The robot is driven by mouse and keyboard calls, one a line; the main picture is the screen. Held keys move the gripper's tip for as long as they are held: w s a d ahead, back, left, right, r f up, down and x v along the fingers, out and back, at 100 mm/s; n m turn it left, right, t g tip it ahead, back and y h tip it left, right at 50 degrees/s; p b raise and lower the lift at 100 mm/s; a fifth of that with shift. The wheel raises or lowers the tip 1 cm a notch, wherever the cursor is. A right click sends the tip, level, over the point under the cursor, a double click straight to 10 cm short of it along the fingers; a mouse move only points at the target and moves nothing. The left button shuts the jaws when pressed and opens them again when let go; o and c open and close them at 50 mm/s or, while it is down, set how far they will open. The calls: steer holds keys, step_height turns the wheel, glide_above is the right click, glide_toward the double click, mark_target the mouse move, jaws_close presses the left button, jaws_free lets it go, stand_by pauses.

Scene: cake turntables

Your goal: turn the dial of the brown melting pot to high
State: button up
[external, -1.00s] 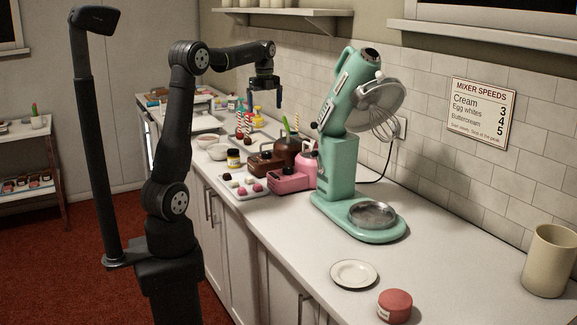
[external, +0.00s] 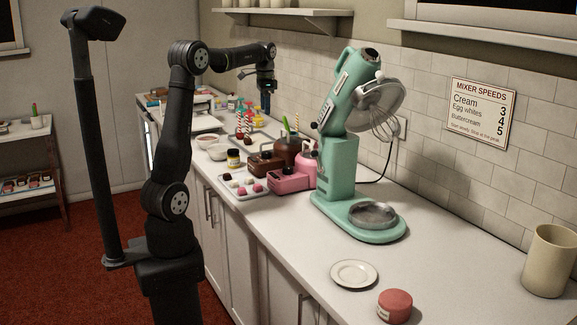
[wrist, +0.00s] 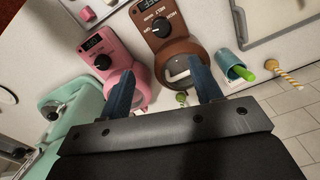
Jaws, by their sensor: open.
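The brown melting pot (external: 284,153) stands on the counter behind the pink melting pot (external: 292,180). In the wrist view the brown pot's control box (wrist: 145,12) carries a black round dial (wrist: 163,27), a small lit display and white lettering around the dial. The dial's exact setting is too small to tell. My gripper (external: 266,105) is above the counter, over and beyond the brown pot in the external view. In the wrist view my gripper (wrist: 160,76) is open and empty, its fingers pointing toward the pots, apart from the dial.
A teal stand mixer (external: 342,160) stands to the right.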

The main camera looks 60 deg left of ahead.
mark_target(266, 152)
steer(key=f+m, duration=0.6)
steer(key=m, duration=0.5)
steer(key=f+m, duration=0.6)
steer(key=m, duration=0.6)
steer(key=f+m, duration=0.6)
steer(key=m, duration=0.6)
steer(key=shift+w+a+f+y, duration=0.1)
steer(key=shift+a+f+y, duration=0.1)
steer(key=shift+f+y, duration=0.1)
